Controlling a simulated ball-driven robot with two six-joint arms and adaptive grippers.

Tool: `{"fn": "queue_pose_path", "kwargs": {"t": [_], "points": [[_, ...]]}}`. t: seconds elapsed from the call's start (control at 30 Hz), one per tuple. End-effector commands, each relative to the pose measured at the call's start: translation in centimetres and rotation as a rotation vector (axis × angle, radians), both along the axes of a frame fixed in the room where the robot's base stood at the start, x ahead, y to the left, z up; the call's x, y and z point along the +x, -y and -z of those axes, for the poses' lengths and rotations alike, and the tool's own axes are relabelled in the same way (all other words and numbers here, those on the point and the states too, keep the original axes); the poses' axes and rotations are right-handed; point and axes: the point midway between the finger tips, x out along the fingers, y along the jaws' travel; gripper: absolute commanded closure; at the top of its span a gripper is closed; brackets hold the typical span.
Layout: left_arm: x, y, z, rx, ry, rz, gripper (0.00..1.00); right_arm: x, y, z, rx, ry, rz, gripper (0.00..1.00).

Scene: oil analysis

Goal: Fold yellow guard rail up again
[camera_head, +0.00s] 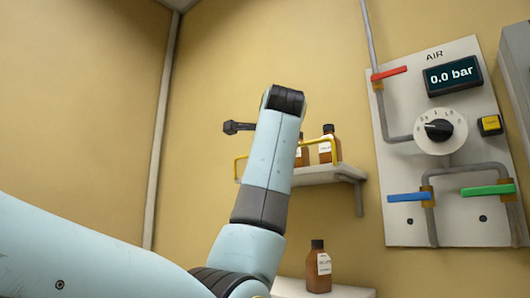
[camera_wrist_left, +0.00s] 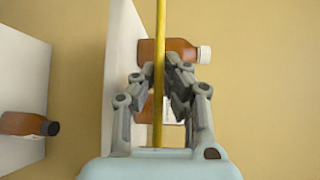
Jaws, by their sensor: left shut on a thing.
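The yellow guard rail (camera_head: 325,141) stands above the edge of the upper shelf (camera_head: 335,172), in front of brown bottles (camera_head: 328,150). My left arm covers the middle of it in the head view. In the left wrist view the rail (camera_wrist_left: 160,30) runs straight between the two fingers of my left gripper (camera_wrist_left: 162,85), which is shut on it. The left fingertips are hidden behind my arm in the head view. In the wrist view, a bottle (camera_wrist_left: 180,50) lies visually just beyond the fingers. My right gripper is in neither view.
A lower shelf (camera_head: 350,292) holds one brown bottle (camera_head: 318,270). To the right is a wall panel (camera_head: 400,225) with a 0.0 bar display (camera_head: 453,76), a dial (camera_head: 440,131) and red, blue and green levers.

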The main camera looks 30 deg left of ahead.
Motion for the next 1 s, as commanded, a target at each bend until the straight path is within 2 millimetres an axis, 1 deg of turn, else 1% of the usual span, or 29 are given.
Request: {"fn": "queue_pose_path", "kwargs": {"t": [0.03,0.23,0.67,0.7,0.87,0.9,1.0], "points": [[0.2,0.06,0.28,-0.003,-0.023,0.0,1.0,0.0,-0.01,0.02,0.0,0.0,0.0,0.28],[0.44,0.07,0.37,0.0,-0.065,0.0,1.0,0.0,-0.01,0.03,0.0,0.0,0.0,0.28],[0.5,0.07,0.5,-0.001,-0.075,0.0,1.0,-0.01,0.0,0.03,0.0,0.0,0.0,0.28],[0.5,0.07,0.51,-0.001,-0.075,0.0,0.91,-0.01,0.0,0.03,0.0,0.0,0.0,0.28],[0.47,0.05,0.4,0.002,-0.072,-0.001,0.7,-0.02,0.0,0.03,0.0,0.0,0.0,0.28],[0.46,0.05,0.35,0.001,-0.071,-0.001,0.68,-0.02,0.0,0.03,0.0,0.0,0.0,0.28],[0.43,0.03,0.27,0.003,-0.069,-0.001,0.68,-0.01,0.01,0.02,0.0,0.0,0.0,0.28]]}}
